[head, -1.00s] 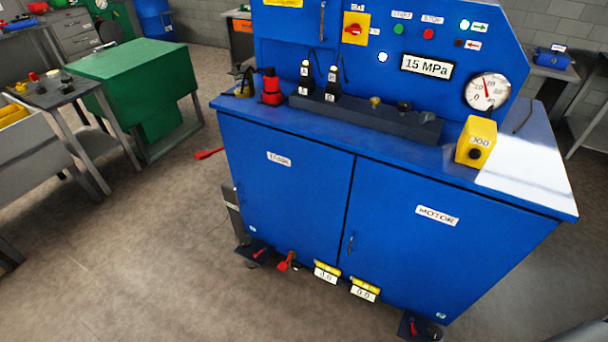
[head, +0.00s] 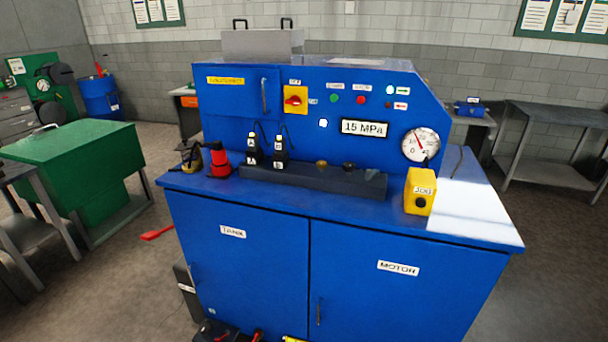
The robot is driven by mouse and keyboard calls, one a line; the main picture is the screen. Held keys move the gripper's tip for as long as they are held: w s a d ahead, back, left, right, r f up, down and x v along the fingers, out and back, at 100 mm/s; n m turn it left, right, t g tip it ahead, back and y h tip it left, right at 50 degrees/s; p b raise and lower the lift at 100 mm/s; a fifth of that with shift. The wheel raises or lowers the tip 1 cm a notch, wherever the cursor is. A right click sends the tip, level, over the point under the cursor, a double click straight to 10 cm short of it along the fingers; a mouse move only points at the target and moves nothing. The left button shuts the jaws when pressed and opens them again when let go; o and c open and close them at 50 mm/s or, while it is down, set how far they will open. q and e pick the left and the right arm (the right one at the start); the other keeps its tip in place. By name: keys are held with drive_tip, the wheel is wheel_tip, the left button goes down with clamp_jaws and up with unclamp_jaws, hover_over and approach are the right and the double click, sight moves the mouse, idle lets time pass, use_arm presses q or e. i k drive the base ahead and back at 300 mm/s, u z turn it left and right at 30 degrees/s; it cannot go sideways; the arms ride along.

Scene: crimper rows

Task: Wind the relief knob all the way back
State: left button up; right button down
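No part is labelled as the relief knob, so I cannot tell for certain which one it is. On the blue hydraulic bench (head: 240,268), a dark block (head: 330,183) carries a small brass-coloured knob (head: 321,163) and a darker knob (head: 348,166). Left of the block stands a red fitting with a black top (head: 220,163). The panel display (head: 365,128) reads 15 MPa. A round gauge (head: 421,145) with a red needle sits at the panel's right. Neither of my grippers is in view.
A yellow JOG box (head: 420,192) stands at the front right. A green cabinet (head: 70,150) is at the left.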

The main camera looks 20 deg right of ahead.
sight(348, 166)
drive_tip(key=k, duration=0.5)
drive_tip(key=u, duration=1.25)
drive_tip(key=i, duration=1.2)
drive_tip(key=z, duration=3.1)
